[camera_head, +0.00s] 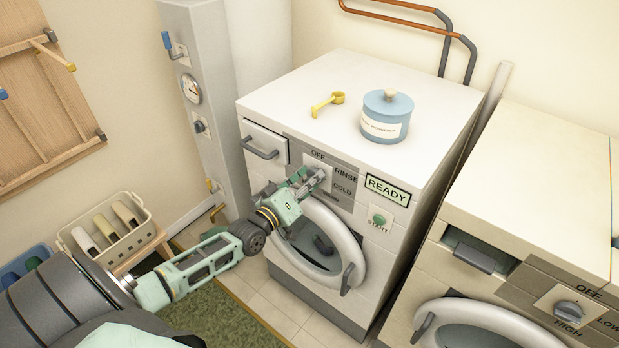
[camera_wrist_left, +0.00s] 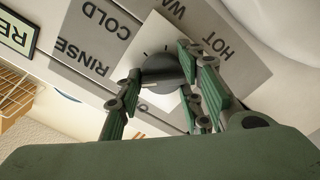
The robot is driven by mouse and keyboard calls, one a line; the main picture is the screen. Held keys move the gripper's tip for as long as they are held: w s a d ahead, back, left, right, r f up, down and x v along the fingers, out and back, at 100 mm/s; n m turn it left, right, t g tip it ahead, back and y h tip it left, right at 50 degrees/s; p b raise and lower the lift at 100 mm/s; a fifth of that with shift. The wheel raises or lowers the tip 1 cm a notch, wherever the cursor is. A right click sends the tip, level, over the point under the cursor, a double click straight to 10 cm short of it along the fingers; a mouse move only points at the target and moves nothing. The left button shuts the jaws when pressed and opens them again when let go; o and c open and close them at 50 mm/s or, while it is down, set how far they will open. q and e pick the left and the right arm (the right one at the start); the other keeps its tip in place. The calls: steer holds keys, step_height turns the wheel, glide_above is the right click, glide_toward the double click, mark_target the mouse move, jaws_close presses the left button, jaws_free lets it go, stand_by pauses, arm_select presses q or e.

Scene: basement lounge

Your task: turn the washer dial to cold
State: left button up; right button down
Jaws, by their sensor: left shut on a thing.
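The washer (camera_head: 300,215) stands in the middle of the head view, with the printed words OFF, RINSE and COLD on its grey panel. My left gripper (camera_head: 312,180) is at this panel and hides most of the dial. In the left wrist view the dark round dial (camera_wrist_left: 163,70) sits on a white square plate, between the fingers of my left gripper (camera_wrist_left: 160,85), which is shut on it. COLD (camera_wrist_left: 103,18), RINSE (camera_wrist_left: 84,58) and HOT (camera_wrist_left: 218,45) appear upside down around it. I cannot tell which word the dial points to. My right gripper is not in view.
A green START button (camera_head: 379,220) and a READY sign (camera_head: 387,189) are right of the dial. A blue jar (camera_head: 386,118) and yellow scoop (camera_head: 328,103) are on top. A second machine (camera_head: 530,215) with its own dial (camera_head: 569,311) stands at right.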

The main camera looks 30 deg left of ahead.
arm_select(q)
steer(key=m, duration=1)
steer(key=shift+d+p, duration=0.25)
steer(key=shift+p, duration=0.1)
steer(key=shift+m, duration=0.4)
steer(key=shift+f, duration=0.1)
steer(key=o, duration=1)
steer(key=shift+d, duration=0.15)
steer(key=s, duration=0.8)
steer(key=s+a, duration=0.1)
steer(key=s, duration=0.3)
